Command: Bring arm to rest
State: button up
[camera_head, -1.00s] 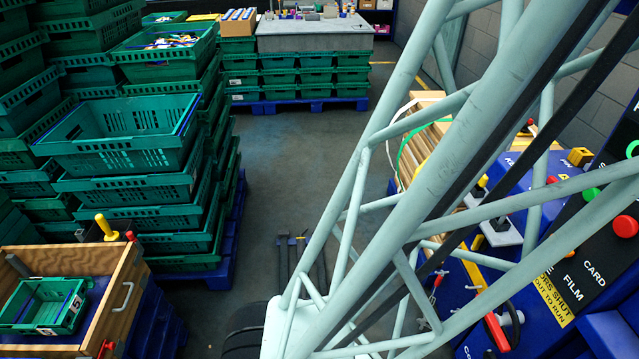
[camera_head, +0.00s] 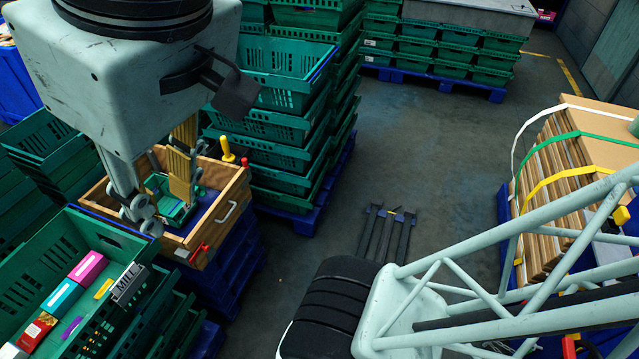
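My gripper (camera_head: 166,212) hangs at the upper left from a large pale grey wrist housing, pointing down. Its two fingers, one grey and jointed, one with a brass-yellow face, stand apart. I see nothing held between them. In this view it hangs in front of a wooden box (camera_head: 218,222) with a metal handle, and its height above the box is hard to tell. A small green tray (camera_head: 163,188) sits in the box, partly hidden by the fingers. My lattice arm link crosses the lower right and ends at a dark ribbed joint.
A green crate (camera_head: 112,232) with several coloured packs stands at the lower left. Stacked green crates (camera_head: 285,130) stand behind the wooden box. Strapped cardboard (camera_head: 565,165) stands at the right. A dark fork-like object (camera_head: 385,235) lies on the open grey floor in the middle.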

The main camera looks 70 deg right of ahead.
jog(key=shift+f, duration=0.15)
jog(key=shift+f+b, duration=1.9)
jog(key=shift+b, duration=0.1)
